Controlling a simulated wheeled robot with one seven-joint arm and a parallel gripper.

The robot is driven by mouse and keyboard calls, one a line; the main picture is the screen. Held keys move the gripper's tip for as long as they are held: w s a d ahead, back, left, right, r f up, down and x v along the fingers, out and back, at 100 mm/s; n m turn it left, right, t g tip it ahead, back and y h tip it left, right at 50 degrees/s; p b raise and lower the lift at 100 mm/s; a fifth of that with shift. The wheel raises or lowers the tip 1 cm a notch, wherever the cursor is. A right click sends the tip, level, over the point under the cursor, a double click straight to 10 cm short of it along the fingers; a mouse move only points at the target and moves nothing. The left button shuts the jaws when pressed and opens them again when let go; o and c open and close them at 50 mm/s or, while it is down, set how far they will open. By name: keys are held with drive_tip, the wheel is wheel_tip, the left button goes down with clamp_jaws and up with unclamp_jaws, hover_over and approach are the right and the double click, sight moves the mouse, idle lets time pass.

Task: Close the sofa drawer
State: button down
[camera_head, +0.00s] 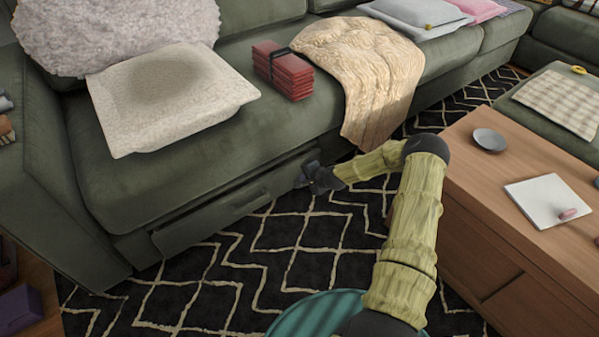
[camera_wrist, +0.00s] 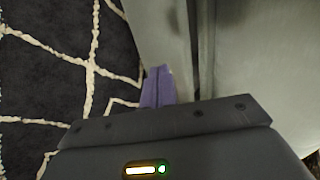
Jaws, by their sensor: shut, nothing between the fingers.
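The sofa drawer (camera_head: 210,220) is a long, low green panel under the seat of the green sofa (camera_head: 180,185). It stands slightly out from the sofa base, and a dark handle slot shows in its front. My gripper (camera_head: 303,180) is at the right end of the drawer, low above the rug. In the wrist view my shut, empty fingers (camera_wrist: 158,84) are at the lower end of a grey-green panel (camera_wrist: 155,35), which looks like the drawer front. A narrow dark gap separates that panel from the surface on its right. I cannot tell whether the fingers touch the panel.
A wooden coffee table (camera_head: 530,180) stands close on the right of my arm. A black-and-cream patterned rug (camera_head: 300,245) covers the floor, clear in front of the drawer. A beige blanket (camera_head: 365,75) hangs over the seat edge, right of the red stack (camera_head: 283,70).

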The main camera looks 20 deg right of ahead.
drive_tip(key=p+v, duration=0.2)
drive_tip(key=v, duration=0.3)
drive_tip(key=shift+s+d+r, duration=0.1)
drive_tip(key=shift+s+r, duration=0.15)
drive_tip(key=c, duration=2.2)
unclamp_jaws()
drive_tip(key=c, duration=1.8)
unclamp_jaws()
drive_tip(key=shift+r, duration=0.1)
drive_tip(key=o, duration=0.3)
drive_tip(key=shift+s+a+r+p, duration=0.1)
drive_tip(key=shift+a+r+p, duration=0.15)
drive_tip(key=shift+r+p, duration=0.05)
drive_tip(key=shift+o, duration=0.2)
drive_tip(key=s+a+r+n+g+h+p, duration=0.1)
drive_tip(key=s+a+r+n+g+p, duration=0.1)
drive_tip(key=s+r, duration=0.7)
drive_tip(key=s+a+r+n+g+h+p, duration=0.1)
drive_tip(key=s+r+n+p, duration=0.4)
drive_tip(key=s+r, duration=0.5)
drive_tip(key=s+a+r+n+g+h+p, duration=0.1)
drive_tip(key=s+a+r+n+g+p, duration=0.2)
drive_tip(key=s+r, duration=0.7)
wheel_tip(320, 180, up, 9)
drive_tip(key=a+n, duration=0.2)
drive_tip(key=n, duration=0.1)
drive_tip(key=shift+a+n, duration=0.15)
drive_tip(key=shift+n, duration=0.25)
